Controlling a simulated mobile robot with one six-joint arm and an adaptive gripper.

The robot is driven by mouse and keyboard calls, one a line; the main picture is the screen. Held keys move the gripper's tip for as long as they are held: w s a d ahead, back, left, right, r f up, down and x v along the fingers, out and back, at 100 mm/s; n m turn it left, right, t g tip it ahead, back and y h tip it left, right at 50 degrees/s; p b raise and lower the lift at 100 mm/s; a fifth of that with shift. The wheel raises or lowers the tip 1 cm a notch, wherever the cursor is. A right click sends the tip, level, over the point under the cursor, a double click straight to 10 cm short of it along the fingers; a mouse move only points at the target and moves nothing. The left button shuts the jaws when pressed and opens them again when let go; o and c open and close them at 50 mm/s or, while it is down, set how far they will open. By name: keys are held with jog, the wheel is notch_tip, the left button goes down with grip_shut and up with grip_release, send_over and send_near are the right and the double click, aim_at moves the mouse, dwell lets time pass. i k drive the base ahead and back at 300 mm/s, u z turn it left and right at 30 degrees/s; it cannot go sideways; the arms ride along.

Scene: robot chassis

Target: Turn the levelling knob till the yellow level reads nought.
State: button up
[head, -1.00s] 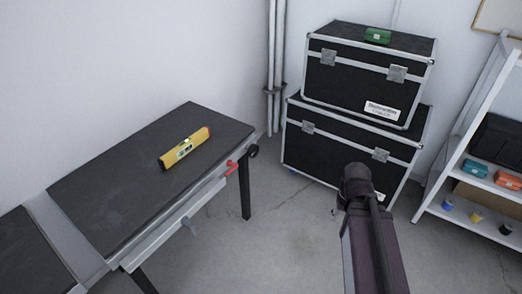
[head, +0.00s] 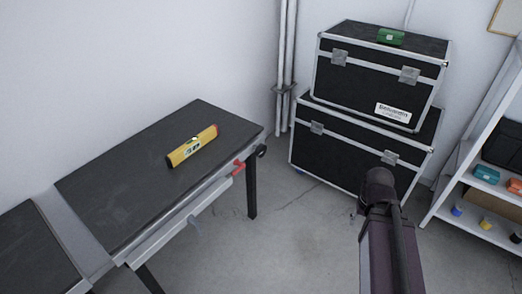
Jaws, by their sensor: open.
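The yellow level (head: 192,147) lies on the dark top of a workbench (head: 120,185), set slantwise towards its far right end. Its vial is too small to read. A round black knob (head: 262,151) sits at the bench's right corner, above a leg; I take it for the levelling knob. A red lever (head: 238,168) sticks out from the bench's front rail, just left of the knob. My gripper is not in view; only a dark link of my arm shows at the lower right, clear of the bench.
Two stacked black cases (head: 362,140) stand behind the bench's right end, with a green box (head: 391,37) on top. A white shelf rack (head: 478,165) stands at the right. Another dark bench top (head: 35,255) is at the lower left. The floor between is clear.

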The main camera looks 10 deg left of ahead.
aim_at(260, 150)
jog(key=u, duration=0.05)
jog(key=i, duration=1)
jog(key=z, duration=0.05)
